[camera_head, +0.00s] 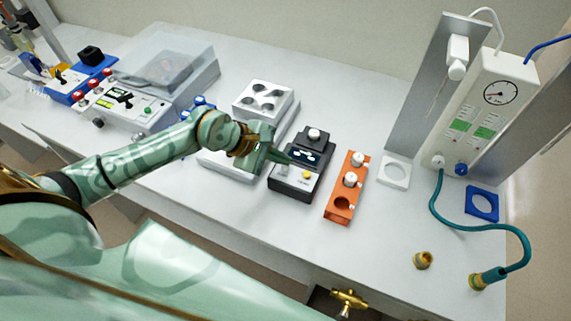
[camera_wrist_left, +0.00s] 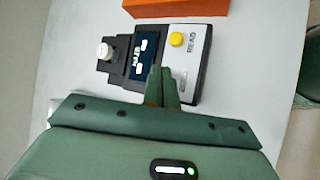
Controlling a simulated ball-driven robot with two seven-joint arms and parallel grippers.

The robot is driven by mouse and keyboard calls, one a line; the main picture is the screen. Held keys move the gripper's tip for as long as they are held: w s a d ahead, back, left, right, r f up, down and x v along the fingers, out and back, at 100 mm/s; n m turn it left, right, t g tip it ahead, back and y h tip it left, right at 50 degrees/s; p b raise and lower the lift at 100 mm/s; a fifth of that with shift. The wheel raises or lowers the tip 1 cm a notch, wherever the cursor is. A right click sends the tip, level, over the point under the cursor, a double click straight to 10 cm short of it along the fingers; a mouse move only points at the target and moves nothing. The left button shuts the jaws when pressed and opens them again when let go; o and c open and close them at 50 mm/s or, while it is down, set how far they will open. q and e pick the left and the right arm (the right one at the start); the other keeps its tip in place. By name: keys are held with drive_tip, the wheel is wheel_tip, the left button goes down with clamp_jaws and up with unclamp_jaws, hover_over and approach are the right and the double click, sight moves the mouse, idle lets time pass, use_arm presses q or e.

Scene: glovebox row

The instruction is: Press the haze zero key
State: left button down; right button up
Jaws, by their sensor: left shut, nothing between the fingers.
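The dark meter (camera_head: 316,152) stands on the bench, with a small lit display and a pale vial cap on top. In the left wrist view the meter (camera_wrist_left: 117,72) shows a yellow key (camera_wrist_left: 177,39) beside the word READ. I cannot tell whether the tips touch.
An orange rack (camera_head: 331,211) with white-capped vials stands right of the meter. A white block with round wells (camera_head: 263,90) is behind left. A teal hose (camera_head: 438,205) runs from the gauge panel at right to the bench.

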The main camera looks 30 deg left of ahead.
use_arm(q)
drive_tip(key=shift+f+b, duration=0.3)
drive_tip(key=shift+f, duration=0.05)
idle(0.3)
idle(0.4)
drive_tip(key=shift+r+p, duration=0.65)
drive_tip(key=shift+r, duration=0.15)
wheel_tip(320, 180, up, 5)
drive_tip(key=p, duration=0.3)
drive_tip(key=shift+p, duration=0.35)
idle(0.4)
